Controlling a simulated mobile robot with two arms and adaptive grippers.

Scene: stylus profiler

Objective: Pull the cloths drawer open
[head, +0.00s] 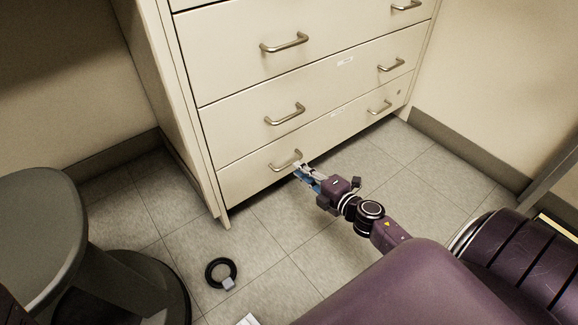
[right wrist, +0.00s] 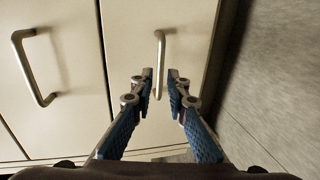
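A cream cabinet has several drawers with metal bar handles. Small white labels on the fronts are too small to read, so I cannot tell which drawer is marked for cloths. The bottom drawer (head: 245,178) is closed, and its left handle (head: 285,161) is at my right gripper (head: 301,171). In the right wrist view, my right gripper (right wrist: 160,73) is open, with its blue-padded fingers apart. The bottom drawer's handle (right wrist: 160,48) lines up with the gap between the fingertips; I cannot tell whether they touch it. My left gripper is not in view.
The middle drawer (head: 245,115) above is closed; its handle shows in the right wrist view (right wrist: 33,68). A dark stool (head: 45,215) stands at the left. A black ring with a grey tag (head: 221,272) lies on the floor.

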